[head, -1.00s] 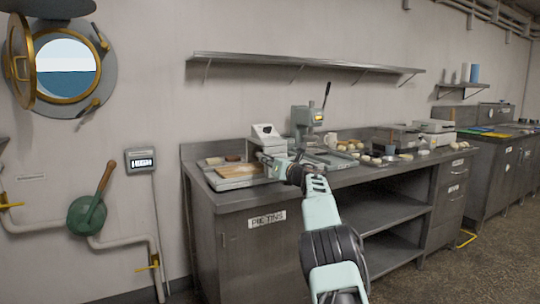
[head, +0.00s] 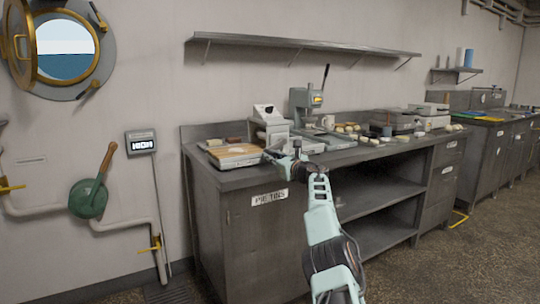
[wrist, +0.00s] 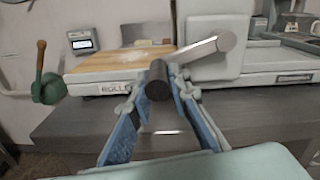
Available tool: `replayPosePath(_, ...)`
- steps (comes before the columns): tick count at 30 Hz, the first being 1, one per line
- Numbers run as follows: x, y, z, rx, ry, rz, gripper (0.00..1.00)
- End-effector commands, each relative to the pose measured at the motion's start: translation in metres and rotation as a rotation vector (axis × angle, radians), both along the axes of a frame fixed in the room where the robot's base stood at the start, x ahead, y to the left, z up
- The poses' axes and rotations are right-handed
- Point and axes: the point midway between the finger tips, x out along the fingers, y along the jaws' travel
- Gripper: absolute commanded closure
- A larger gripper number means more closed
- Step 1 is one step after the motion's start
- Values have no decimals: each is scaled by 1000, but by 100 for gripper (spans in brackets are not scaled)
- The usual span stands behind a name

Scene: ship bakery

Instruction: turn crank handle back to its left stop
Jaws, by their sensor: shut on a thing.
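The crank's dark round handle grip (wrist: 157,82) shows between my fingertips in the wrist view. Its pale metal crank arm (wrist: 200,48) slopes up and right from the grip to a round hub on the front of the roller machine (wrist: 208,72). My gripper (wrist: 166,78) is shut on the grip, with one blue-padded finger on each side. In the head view my gripper (head: 272,157) is at the counter's front edge, before the roller machine (head: 268,128). The crank is too small to make out there.
A wooden board (head: 234,152) lies left of the machine on the steel counter (head: 235,183). A press with a lever (head: 307,100) stands behind to the right. A wall display (head: 140,142) and a green valve with a wooden handle (head: 88,196) are at left. The floor in front is open.

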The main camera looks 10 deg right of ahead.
Motion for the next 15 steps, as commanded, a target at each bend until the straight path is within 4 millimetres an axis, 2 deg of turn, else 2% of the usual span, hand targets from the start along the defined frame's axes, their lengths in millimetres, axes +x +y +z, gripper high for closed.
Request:
replayPosePath(1, 1, -1, -7, -15, 1, -1, 100)
replayPosePath(15, 1, -6, -11, -80, -19, -7, 100)
